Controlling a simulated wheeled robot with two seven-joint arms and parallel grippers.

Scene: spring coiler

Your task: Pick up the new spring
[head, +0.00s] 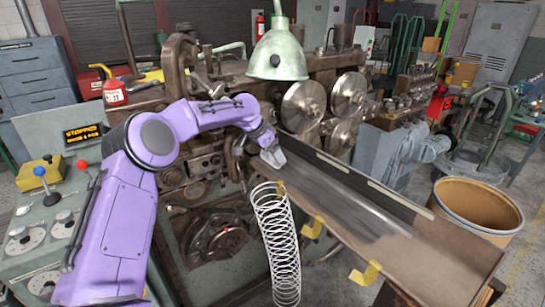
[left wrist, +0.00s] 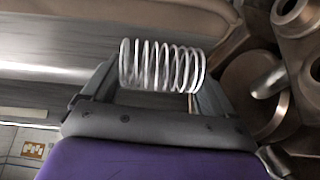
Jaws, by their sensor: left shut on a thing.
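My left gripper (head: 272,157) is over the upper end of the metal chute (head: 345,203), beside the coiling machine. In the left wrist view a short, bright wire spring (left wrist: 162,66) lies crosswise between its fingers, and the gripper is shut on it. In the head view the fingers are small and the held spring is hard to make out. A long white coil spring (head: 278,240) stands or hangs nearly upright in front of the chute, just below the gripper. I cannot tell whether it is the same spring. My right gripper is not in view.
The machine (head: 200,185) with round metal wheels fills the middle. A brown drum (head: 475,205) stands at right. A control panel (head: 45,225) with knobs and a "STOPPED" display (head: 83,134) is at left. A green lamp (head: 278,55) hangs above.

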